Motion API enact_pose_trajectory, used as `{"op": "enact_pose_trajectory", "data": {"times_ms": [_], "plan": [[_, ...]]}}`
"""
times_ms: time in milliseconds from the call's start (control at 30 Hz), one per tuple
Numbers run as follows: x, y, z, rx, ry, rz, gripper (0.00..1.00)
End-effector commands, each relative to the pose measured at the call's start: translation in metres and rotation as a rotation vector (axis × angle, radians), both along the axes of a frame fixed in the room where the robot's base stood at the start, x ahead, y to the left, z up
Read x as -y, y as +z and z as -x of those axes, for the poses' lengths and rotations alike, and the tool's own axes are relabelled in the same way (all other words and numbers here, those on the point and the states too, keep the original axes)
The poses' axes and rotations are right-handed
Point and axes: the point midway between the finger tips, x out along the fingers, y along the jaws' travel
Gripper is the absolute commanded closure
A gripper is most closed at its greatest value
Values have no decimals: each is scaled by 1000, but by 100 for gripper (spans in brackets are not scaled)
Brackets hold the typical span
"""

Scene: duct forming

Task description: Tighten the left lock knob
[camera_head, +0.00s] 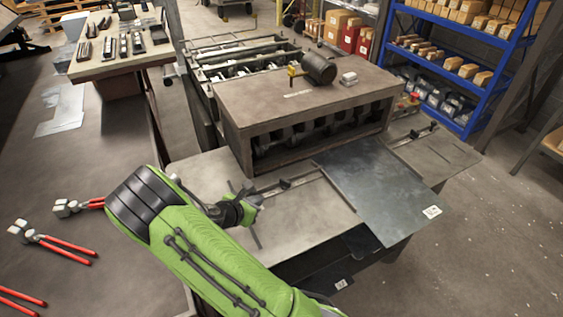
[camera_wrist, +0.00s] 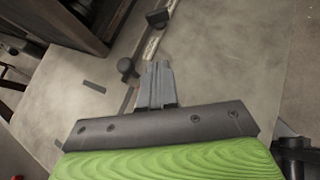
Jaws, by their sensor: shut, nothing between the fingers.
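The left slotted rail (camera_head: 310,178) runs across the machine's table top, with a small dark clamp piece (camera_head: 285,184) on it. In the wrist view a round black knob (camera_wrist: 126,66) stands beside the rail, left of my fingertips, and a dark block (camera_wrist: 158,17) sits farther along the rail. I take the round one as the left lock knob. My gripper (camera_head: 259,199) is over the left part of the table. Its grey fingers (camera_wrist: 158,66) are shut and empty, apart from the knob in the picture. My arm and hand hide part of the table in the head view.
A sheet of dark metal (camera_head: 380,185) lies on the table's right part. The brown machine housing (camera_head: 300,97) rises behind the rail. A right rail (camera_head: 413,134) shows beyond the sheet. A workbench (camera_head: 90,175) with red-handled tools (camera_head: 65,245) stands left.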

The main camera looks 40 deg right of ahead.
Motion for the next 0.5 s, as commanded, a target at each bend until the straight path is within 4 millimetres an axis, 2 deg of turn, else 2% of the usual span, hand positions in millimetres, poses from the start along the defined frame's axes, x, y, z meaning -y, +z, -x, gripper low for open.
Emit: {"op": "enact_pose_trajectory", "data": {"times_ms": [33, 167, 267, 500], "plan": [[-5, 10, -1, -44, 53, 48, 100], [-3, 6, -4, -77, 92, 88, 100], [10, -4, -7, -76, 86, 85, 100], [54, -31, -21, -73, 84, 83, 100]]}}
